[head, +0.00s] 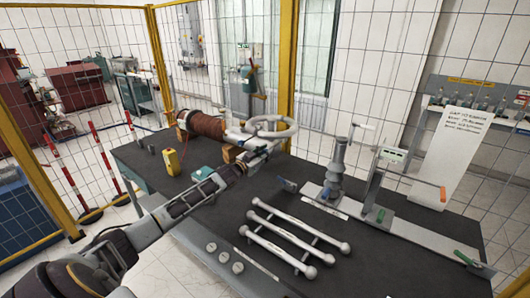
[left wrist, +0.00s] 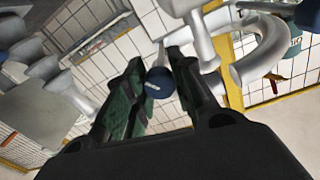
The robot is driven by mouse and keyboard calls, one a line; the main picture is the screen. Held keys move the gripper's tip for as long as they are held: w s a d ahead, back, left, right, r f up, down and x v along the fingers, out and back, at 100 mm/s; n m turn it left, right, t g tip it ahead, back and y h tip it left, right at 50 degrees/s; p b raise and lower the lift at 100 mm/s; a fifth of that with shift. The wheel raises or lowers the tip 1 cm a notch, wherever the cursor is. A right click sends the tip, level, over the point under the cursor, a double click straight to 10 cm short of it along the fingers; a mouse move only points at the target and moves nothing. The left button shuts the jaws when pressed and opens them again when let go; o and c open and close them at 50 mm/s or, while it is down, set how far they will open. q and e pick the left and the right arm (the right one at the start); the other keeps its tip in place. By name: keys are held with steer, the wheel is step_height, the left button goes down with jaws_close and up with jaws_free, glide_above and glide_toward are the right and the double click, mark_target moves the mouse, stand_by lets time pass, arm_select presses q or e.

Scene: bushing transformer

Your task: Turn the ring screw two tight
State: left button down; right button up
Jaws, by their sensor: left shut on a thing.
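My left gripper (head: 244,163) reaches from the left to the near side of the grey metal ring assembly (head: 268,128) at the table's back edge. In the left wrist view its two dark green fingers (left wrist: 156,72) are shut on a small dark blue round-headed part (left wrist: 159,83), which seems to be the ring screw. The grey tubes and curved ring (left wrist: 262,52) lie just beyond the fingertips on the right. Which ring screw it is, and how far it is screwed in, I cannot tell. In the head view the screw is hidden. My right gripper is not in view.
A brown ribbed bushing (head: 206,126) adjoins the ring assembly on the left. A yellow device (head: 172,162) stands on the dark table (head: 190,247). Several white rods (head: 290,238) lie in front; a grey stand (head: 337,165) is to the right. Yellow-framed fencing (head: 155,55) runs behind.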

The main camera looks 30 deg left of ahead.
arm_select(q)
steer(key=m, duration=0.5)
steer(key=shift+p, duration=0.4)
steer(key=shift+f+m, duration=0.1)
steer(key=shift+m, duration=0.2)
steer(key=c, duration=1.2)
jaws_free()
steer(key=shift+o, duration=0.2)
steer(key=shift+s, duration=0.2)
steer(key=s+a, duration=0.1)
steer(key=s, duration=1)
steer(key=shift+s+a, duration=0.25)
stand_by(0.4)
